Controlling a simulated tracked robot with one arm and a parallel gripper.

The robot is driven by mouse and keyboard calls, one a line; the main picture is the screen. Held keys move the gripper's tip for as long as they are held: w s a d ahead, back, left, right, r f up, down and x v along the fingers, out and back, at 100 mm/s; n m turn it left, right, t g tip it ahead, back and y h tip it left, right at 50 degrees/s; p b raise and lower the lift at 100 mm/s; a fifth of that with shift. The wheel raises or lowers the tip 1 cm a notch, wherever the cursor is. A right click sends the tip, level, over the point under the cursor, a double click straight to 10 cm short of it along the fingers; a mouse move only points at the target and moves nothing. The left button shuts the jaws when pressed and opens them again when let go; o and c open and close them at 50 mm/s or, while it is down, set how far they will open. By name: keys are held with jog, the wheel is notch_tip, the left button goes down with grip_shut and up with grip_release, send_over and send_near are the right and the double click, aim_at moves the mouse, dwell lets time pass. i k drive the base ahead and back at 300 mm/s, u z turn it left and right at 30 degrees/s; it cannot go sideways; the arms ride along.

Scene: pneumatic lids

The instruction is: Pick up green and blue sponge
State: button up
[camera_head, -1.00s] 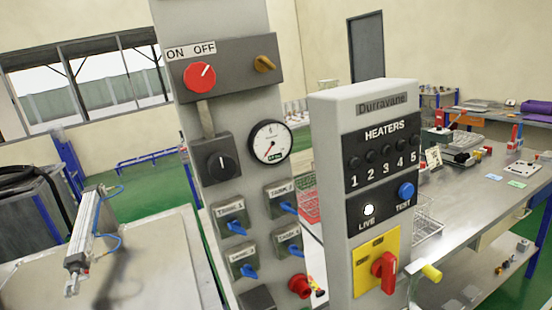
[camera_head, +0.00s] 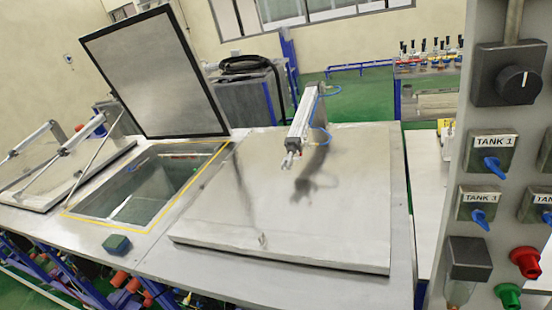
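A small dark green and blue block, which looks like the sponge (camera_head: 117,244), lies on the front ledge of the steel tank bench. It sits just in front of the open tank (camera_head: 150,190), left of the closed lid. Its top looks green and its side blue. My gripper is not in view, so its opening and its distance from the sponge do not show.
An open lid (camera_head: 155,72) stands tilted up behind the tank. A closed steel lid (camera_head: 300,200) with a pneumatic cylinder (camera_head: 303,120) is to the right. Another closed lid (camera_head: 60,165) is at left. A grey control panel (camera_head: 490,150) with blue valves stands at the right edge.

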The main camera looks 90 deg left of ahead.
aim_at(115, 243)
jog(key=u, duration=0.7)
jog(key=i, duration=0.1)
jog(key=u, duration=2.8)
jog(key=k, duration=0.9)
jog(key=u, duration=0.25)
jog(key=i, duration=0.9)
jog(key=z, duration=0.15)
